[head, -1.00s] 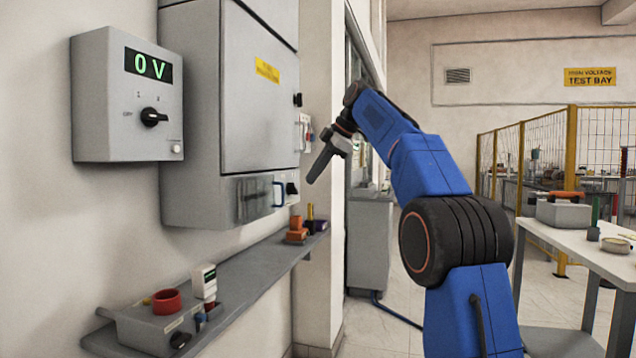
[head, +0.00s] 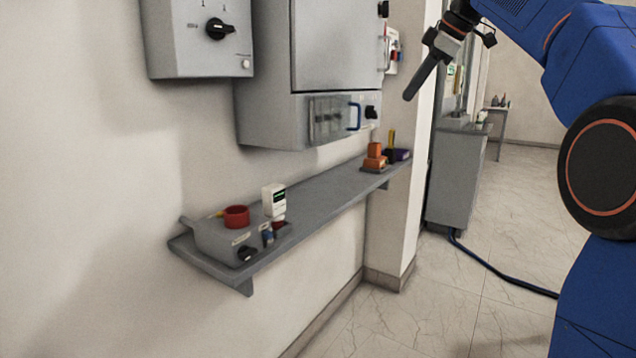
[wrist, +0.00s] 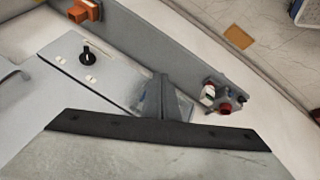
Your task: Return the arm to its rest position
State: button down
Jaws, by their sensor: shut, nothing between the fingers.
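My blue arm (head: 590,60) reaches in from the right of the head view, raised and bent. My gripper (head: 408,96) hangs at the end of it, pointing down and left. Its dark fingers are together with nothing between them. In the head view it appears in front of the wall pillar, right of the grey cabinet (head: 335,45), and apart from it. In the wrist view the shut fingers (wrist: 165,90) point away from the camera, over the cabinet's lower panel and the shelf beyond.
A grey wall shelf (head: 320,190) holds a small box with a red ring (head: 236,216), a white meter (head: 273,199) and orange blocks (head: 375,155). A control box (head: 200,50) hangs at upper left. A blue cable (head: 500,272) lies on the otherwise clear floor.

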jog(key=s+d+f+m+h, duration=0.2)
jog(key=s+f+m, duration=0.5)
jog(key=s+f, duration=1.3)
jog(key=s+d+f+m+h, duration=0.1)
jog(key=s+f+m, duration=0.7)
jog(key=s+f, duration=1.2)
notch_tip(320, 180, down, 5)
jog(key=shift+s+d+f+g+h, duration=0.2)
jog(key=shift+s+d+g+h, duration=0.15)
jog(key=shift+h, duration=0.35)
